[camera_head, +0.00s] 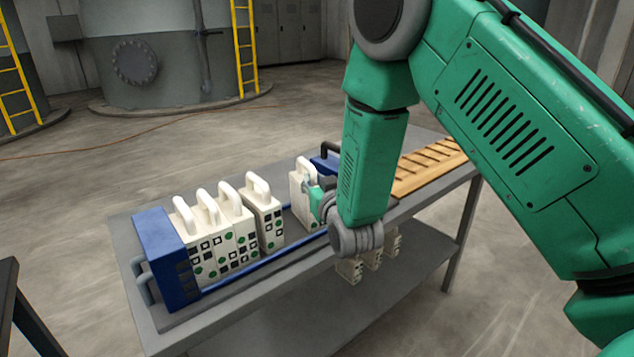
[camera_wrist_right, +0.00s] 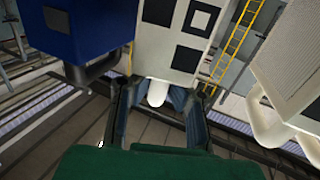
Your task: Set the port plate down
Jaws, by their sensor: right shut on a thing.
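The port plate (camera_head: 301,184) is a white plate with dark square marks and a loop handle. It is upright over the press rails, right of the row of plates; I cannot tell whether it rests on them. My right gripper (camera_head: 313,194) is at this plate, partly hidden by my forearm. In the right wrist view, the gripper (camera_wrist_right: 158,98) is shut on the handle of the white plate (camera_wrist_right: 180,40), with the plate's dark squares in view. My left gripper is not in view.
White plates (camera_head: 222,240) stand against a blue end block (camera_head: 160,250), with another plate (camera_head: 265,222) a little apart. A second blue block (camera_head: 325,160) is behind my wrist. A wooden slotted rack (camera_head: 430,168) lies right. More plates (camera_head: 350,270) show below my forearm.

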